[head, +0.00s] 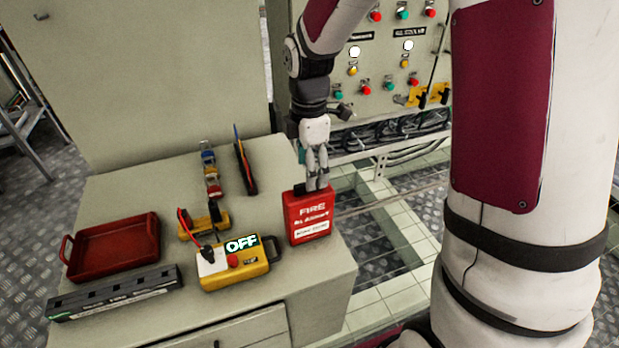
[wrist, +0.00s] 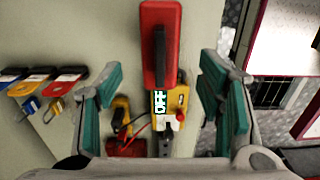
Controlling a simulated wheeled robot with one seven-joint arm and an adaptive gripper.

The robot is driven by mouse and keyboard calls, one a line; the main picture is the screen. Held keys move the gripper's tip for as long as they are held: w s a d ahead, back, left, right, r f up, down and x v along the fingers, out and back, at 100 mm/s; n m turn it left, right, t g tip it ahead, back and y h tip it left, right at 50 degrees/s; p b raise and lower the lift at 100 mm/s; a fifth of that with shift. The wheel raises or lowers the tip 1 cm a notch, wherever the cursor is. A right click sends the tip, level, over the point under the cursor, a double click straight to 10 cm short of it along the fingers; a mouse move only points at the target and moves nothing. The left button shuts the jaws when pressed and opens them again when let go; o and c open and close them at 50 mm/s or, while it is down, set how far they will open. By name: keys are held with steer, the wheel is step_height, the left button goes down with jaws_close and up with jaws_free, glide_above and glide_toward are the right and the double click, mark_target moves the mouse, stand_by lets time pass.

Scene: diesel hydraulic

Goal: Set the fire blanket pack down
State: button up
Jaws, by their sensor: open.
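The fire blanket pack (head: 308,216) is a red, upright box with white lettering, at the right edge of the grey cabinet top (head: 120,188). It appears to stand on that top, though its base contact is hard to see. In the wrist view the pack (wrist: 161,18) shows from above, with a dark handle along its top. My gripper (head: 318,181) is directly above the pack in the head view. In the wrist view my gripper (wrist: 162,88) has its teal-padded fingers wide apart, with clear gaps to the pack on both sides.
A yellow box marked OFF (head: 234,268) stands close left of the pack. A red tray (head: 112,246), a dark bar (head: 115,293) and several padlocks (head: 210,173) occupy the top further left. A control panel (head: 390,60) rises behind.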

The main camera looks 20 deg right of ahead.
steer(key=shift+s+r+p, duration=0.1)
steer(key=shift+r+p, duration=0.3)
steer(key=shift+r, duration=1.4)
steer(key=s+r+m, duration=0.5)
steer(key=s+r, duration=0.3)
steer(key=s+r+m, duration=0.1)
steer(key=s+m, duration=0.5)
steer(key=s, duration=0.6)
steer(key=s+r+m, duration=0.2)
steer(key=s+m, duration=0.5)
steer(key=s, duration=0.5)
steer(key=shift+r, duration=0.25)
step_height(320, 180, up, 25)
steer(key=t+p, duration=0.4)
steer(key=p, duration=1.9)
steer(key=shift+d+r, duration=0.15)
